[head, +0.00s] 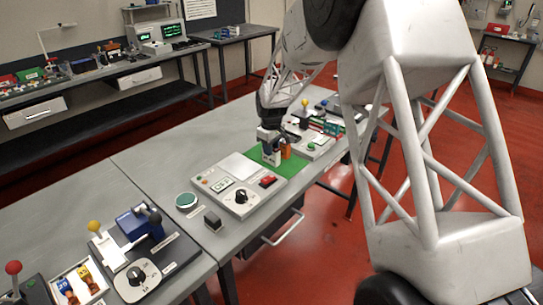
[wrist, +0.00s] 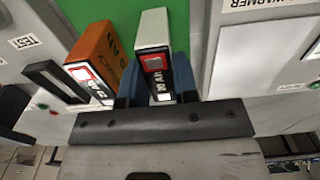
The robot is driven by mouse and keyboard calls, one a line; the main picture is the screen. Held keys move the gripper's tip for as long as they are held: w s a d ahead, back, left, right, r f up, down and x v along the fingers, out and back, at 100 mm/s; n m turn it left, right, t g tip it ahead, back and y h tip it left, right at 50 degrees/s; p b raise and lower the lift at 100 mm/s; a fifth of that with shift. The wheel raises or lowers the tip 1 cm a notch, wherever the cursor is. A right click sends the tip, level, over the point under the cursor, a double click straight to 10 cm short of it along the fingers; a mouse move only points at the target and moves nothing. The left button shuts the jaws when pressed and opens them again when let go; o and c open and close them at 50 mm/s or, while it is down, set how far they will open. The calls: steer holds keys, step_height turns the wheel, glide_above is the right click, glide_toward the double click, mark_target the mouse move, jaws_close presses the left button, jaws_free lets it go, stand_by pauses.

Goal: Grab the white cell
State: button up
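The white cell (wrist: 153,50) is a pale block with a dark label side and a red-framed square, seen in the wrist view. In the head view the white cell (head: 270,158) is at the green mat (head: 290,166). My gripper (wrist: 158,88) has blue fingers on both sides of the cell, with no clear gap, so it looks shut on it. In the head view my gripper (head: 269,136) is directly above the cell and hides its top. I cannot tell whether the cell is lifted off the mat.
An orange cell (wrist: 95,55) stands close to the left of the white cell in the wrist view, and it shows in the head view (head: 286,151). A panel with a black knob and a red switch (head: 236,184) is beside the mat. Another panel (head: 308,146) lies beyond it.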

steer(key=shift+c, duration=0.4)
steer(key=shift+r, duration=0.1)
steer(key=shift+r, duration=0.15)
steer(key=shift+r, duration=2.25)
